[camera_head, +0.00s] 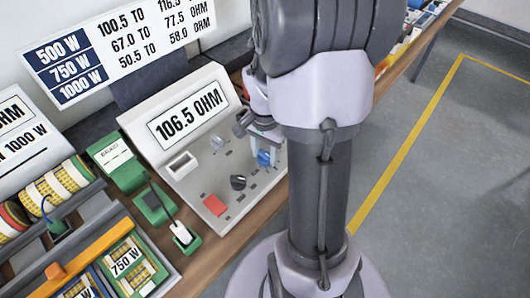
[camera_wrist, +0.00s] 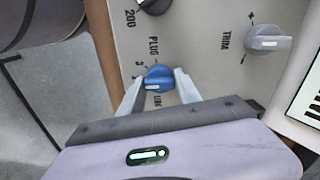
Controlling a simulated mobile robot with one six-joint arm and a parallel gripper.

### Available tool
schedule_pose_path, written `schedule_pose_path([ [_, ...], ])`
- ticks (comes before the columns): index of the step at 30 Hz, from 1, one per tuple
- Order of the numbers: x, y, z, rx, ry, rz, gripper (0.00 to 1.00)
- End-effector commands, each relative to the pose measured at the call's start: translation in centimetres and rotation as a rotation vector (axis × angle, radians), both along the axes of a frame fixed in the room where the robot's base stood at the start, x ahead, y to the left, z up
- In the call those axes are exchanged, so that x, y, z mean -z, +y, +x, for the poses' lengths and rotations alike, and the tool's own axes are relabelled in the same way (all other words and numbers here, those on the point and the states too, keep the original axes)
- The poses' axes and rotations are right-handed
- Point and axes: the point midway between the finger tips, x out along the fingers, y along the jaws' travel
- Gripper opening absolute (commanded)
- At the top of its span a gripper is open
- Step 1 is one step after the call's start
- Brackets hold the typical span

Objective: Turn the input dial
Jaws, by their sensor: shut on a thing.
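The blue dial (camera_wrist: 158,76) sits on the grey meter panel between markings that include "PLUG" and a "3"; a small white mark shows on its face. My gripper (camera_wrist: 160,86) has one finger on each side of the dial and is shut on it. In the head view the blue dial (camera_head: 264,158) is at the right side of the meter (camera_head: 190,133), partly hidden by my gripper (camera_head: 263,148). The meter display reads 106.5 OHM.
A grey TRIM knob (camera_wrist: 268,41) and a black knob (camera_wrist: 153,5) are close to my gripper. A red button (camera_head: 215,205) is on the panel's front. Green blocks with a cable (camera_head: 155,205) and a spool rack are left. Open floor (camera_head: 470,190) lies right.

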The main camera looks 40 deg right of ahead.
Motion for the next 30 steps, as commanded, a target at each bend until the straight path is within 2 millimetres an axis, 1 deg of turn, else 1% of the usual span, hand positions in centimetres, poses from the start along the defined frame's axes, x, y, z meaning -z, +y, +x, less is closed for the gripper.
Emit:
schedule_pose_path([
  [10, -0.1, 0.0, 0.1, 0.0, -0.001, -0.002, 0.0],
  [11, -0.1, 0.0, 0.1, 0.0, -0.001, -0.002, 0.46],
  [12, -0.1, 0.0, 0.0, 0.0, -0.001, -0.001, 0.54],
  [13, -0.1, 0.0, 0.0, 0.0, -0.001, -0.001, 0.59],
  [21, -0.1, 0.0, 0.0, 0.0, 0.0, 0.0, 0.59],
  [23, -0.4, 0.0, 0.0, 0.0, -0.001, -0.001, 0.59],
  [26, -2.4, 0.0, 0.1, 0.0, -0.004, -0.002, 0.59],
  [29, -5.9, -0.1, 0.1, -0.001, -0.005, -0.004, 0.59],
  [30, -7.3, -0.1, 0.1, 0.001, -0.005, -0.003, 0.59],
])
